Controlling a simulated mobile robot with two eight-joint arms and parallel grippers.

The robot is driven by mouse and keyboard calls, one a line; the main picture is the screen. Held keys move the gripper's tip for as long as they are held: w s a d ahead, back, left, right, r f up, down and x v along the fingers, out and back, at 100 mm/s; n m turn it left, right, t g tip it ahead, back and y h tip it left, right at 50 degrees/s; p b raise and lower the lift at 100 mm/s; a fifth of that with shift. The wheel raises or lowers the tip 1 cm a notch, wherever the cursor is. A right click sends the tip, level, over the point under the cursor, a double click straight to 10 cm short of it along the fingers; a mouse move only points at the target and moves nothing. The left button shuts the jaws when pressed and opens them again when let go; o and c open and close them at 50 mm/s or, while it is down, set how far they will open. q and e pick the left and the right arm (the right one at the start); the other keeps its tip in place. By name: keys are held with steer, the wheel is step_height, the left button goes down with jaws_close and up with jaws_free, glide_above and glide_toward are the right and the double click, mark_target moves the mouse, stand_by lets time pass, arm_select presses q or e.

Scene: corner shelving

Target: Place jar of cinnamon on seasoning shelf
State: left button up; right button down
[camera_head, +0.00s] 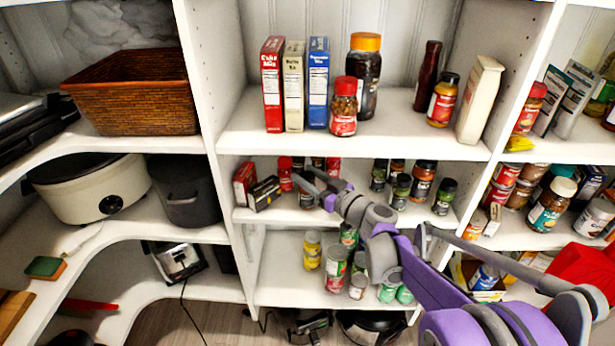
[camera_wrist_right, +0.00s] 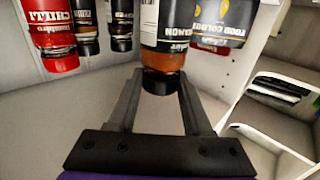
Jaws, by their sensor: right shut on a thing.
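The cinnamon jar (camera_wrist_right: 164,35) has a dark label, orange-brown contents and a black cap. In the right wrist view, which looks upside down, my right gripper (camera_wrist_right: 160,82) is shut on the jar near its cap. In the head view my right gripper (camera_head: 316,184) reaches to the left part of the middle shelf (camera_head: 345,212), among the spices. The jar is largely hidden there by the fingers. I cannot tell whether its base touches the shelf. My left gripper is not in view.
A dark food-colour box (camera_head: 264,193) and a red box (camera_head: 243,182) stand left of my gripper. A red chilli jar (camera_wrist_right: 55,38) and several dark jars stand nearby. More spice jars (camera_head: 421,182) fill the shelf's right side. The upper shelf (camera_head: 240,135) is close overhead.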

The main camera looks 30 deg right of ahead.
steer(key=shift+f, duration=0.1)
steer(key=shift+c, duration=1.6)
jaws_free()
